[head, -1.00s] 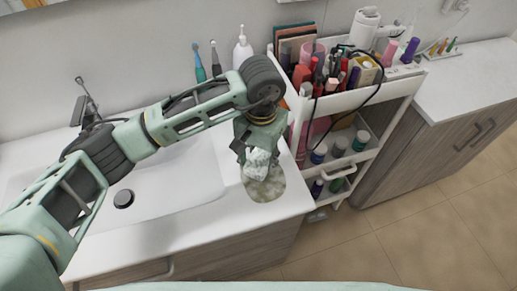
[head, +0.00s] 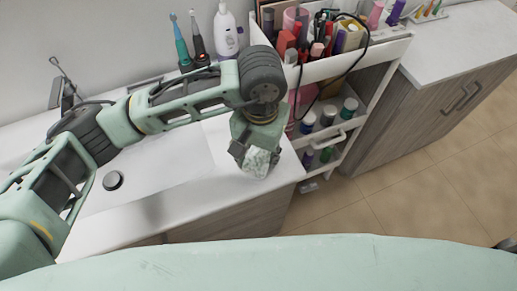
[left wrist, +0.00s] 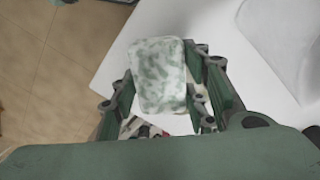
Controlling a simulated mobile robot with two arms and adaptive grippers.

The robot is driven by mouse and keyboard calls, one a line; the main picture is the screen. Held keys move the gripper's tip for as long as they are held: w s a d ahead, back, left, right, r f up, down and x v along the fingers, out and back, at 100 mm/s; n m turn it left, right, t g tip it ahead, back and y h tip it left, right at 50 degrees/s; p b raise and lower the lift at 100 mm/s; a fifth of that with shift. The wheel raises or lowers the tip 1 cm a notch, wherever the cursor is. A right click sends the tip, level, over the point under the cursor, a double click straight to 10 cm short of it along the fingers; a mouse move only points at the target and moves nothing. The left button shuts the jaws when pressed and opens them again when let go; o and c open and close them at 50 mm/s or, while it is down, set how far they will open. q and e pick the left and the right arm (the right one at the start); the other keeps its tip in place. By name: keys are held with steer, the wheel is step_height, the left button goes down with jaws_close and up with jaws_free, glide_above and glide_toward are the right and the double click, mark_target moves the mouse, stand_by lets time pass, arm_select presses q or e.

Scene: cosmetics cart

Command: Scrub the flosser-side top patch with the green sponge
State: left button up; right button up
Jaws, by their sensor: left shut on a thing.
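My left gripper (head: 255,155) is shut on a pale sponge mottled with green (head: 259,162), held low at the right front corner of the white countertop (head: 224,187). In the left wrist view the sponge (left wrist: 160,75) sits between the two dark green fingers. I cannot tell whether it touches the counter. No stained patch shows on the visible countertop now; the surface under the sponge and gripper is hidden. My right gripper is not in view.
Teal (head: 182,45) and dark (head: 198,42) electric toothbrushes stand at the back. A white basin with a dark drain (head: 113,180) and a faucet (head: 64,92) lie left. A loaded white cart (head: 352,126) stands close to the counter's right side.

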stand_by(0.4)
arm_select(q)
steer(key=shift+f, duration=0.1)
steer(key=shift+f+b, duration=0.8)
steer(key=shift+b, duration=0.5)
stand_by(0.4)
